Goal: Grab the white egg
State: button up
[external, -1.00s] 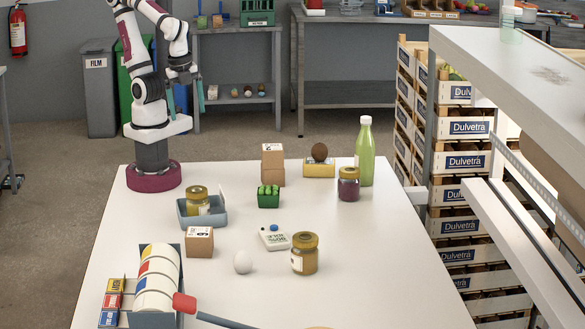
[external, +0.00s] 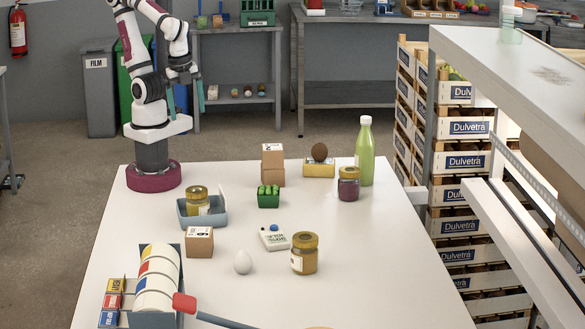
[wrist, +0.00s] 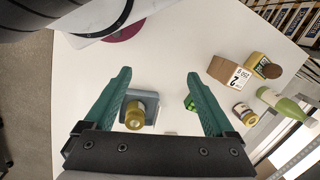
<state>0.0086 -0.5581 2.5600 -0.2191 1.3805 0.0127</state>
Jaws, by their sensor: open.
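The white egg (external: 243,261) stands on the white table near its front middle, between a cardboard box and a honey-coloured jar. I cannot make it out in the wrist view. My gripper (external: 184,97) is raised above the far left part of the table, well away from the egg. In the wrist view my gripper (wrist: 158,78) shows two teal fingers spread wide apart with nothing between their tips.
Around the egg are the box (external: 199,242), the jar (external: 304,254), a white device with a blue button (external: 273,238) and a red-ended lever (external: 184,303). A blue-grey tray (external: 188,218) holds another jar. A green bottle (external: 365,155) stands at the back right.

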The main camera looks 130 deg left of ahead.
aim_at(244, 256)
jog(key=w+d+f+n+g+h, duration=0.1)
jog(key=w+d+f+n+h, duration=0.1)
jog(key=w+d+n+h, duration=0.6)
jog(key=w+d+f+n+h, duration=0.25)
jog(key=w+d+n, duration=0.3)
jog(key=w, duration=0.55)
jog(key=w+a+f+n+t+h, duration=0.1)
jog(key=w+f+n+t, duration=0.1)
jog(key=w+f+n, duration=0.1)
jog(key=w+a+f+n+t+h, duration=0.1)
jog(key=w+f+n, duration=0.3)
jog(key=w, duration=0.4)
jog(key=w+a+f+n+t+h, duration=0.1)
jog(key=w+f+n+t, duration=0.2)
jog(key=w+n, duration=0.2)
jog(key=shift+w+a+f+n+h, duration=0.15)
jog(key=shift+a+f+n+h, duration=0.1)
jog(key=shift+f+n+h, duration=0.15)
jog(key=shift+t, duration=0.4)
jog(key=x, duration=1)
jog(key=w+x, duration=0.1)
jog(key=x, duration=0.4)
jog(key=shift+w+f, duration=0.15)
jog(key=shift+f, duration=0.25)
jog(key=c, duration=1.1)
jog(key=shift+o, duration=0.2)
jog(key=shift+r, duration=0.1)
